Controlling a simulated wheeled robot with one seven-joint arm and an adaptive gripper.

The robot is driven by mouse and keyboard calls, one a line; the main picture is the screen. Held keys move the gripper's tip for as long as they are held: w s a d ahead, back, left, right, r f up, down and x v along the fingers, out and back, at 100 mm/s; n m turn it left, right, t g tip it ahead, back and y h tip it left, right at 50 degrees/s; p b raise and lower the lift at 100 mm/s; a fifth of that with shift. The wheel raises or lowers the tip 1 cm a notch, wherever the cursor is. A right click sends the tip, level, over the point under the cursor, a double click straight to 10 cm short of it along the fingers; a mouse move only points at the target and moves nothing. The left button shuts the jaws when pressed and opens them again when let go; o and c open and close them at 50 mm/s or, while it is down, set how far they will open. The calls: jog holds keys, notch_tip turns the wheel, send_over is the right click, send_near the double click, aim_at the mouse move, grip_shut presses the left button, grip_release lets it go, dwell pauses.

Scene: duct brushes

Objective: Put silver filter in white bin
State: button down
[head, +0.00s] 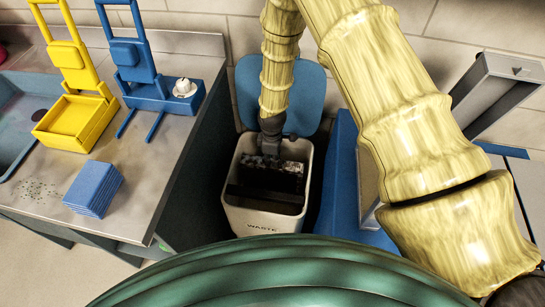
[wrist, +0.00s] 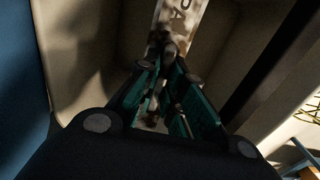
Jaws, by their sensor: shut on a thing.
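The white bin (head: 262,222), marked WASTE, stands open on the floor at the centre of the head view. My gripper (head: 271,148) reaches down into its mouth from above. It is shut on a speckled grey-white piece, which I take as the silver filter (head: 289,168); this lies within the bin's opening in the head view. In the wrist view the filter (wrist: 180,22) extends past the fingers of my gripper (wrist: 168,75), with part of some lettering showing. Pale bin walls surround it. The fingers hide part of the filter, and I cannot tell whether it touches the bin.
The bin's blue lid (head: 311,92) is raised behind it. A counter (head: 115,145) on the left holds a yellow stand (head: 75,115), a blue stand (head: 145,85) and a stack of blue pads (head: 93,188). A blue panel (head: 338,185) stands close right of the bin.

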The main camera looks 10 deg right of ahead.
jog(key=shift+f+b, duration=1.5)
jog(key=shift+f, duration=1.5)
jog(key=c, duration=1.4)
grip_release()
jog(key=shift+c, duration=0.2)
notch_tip(320, 180, up, 12)
jog(key=shift+f, duration=0.1)
notch_tip(320, 180, up, 5)
jog(key=p, duration=0.4)
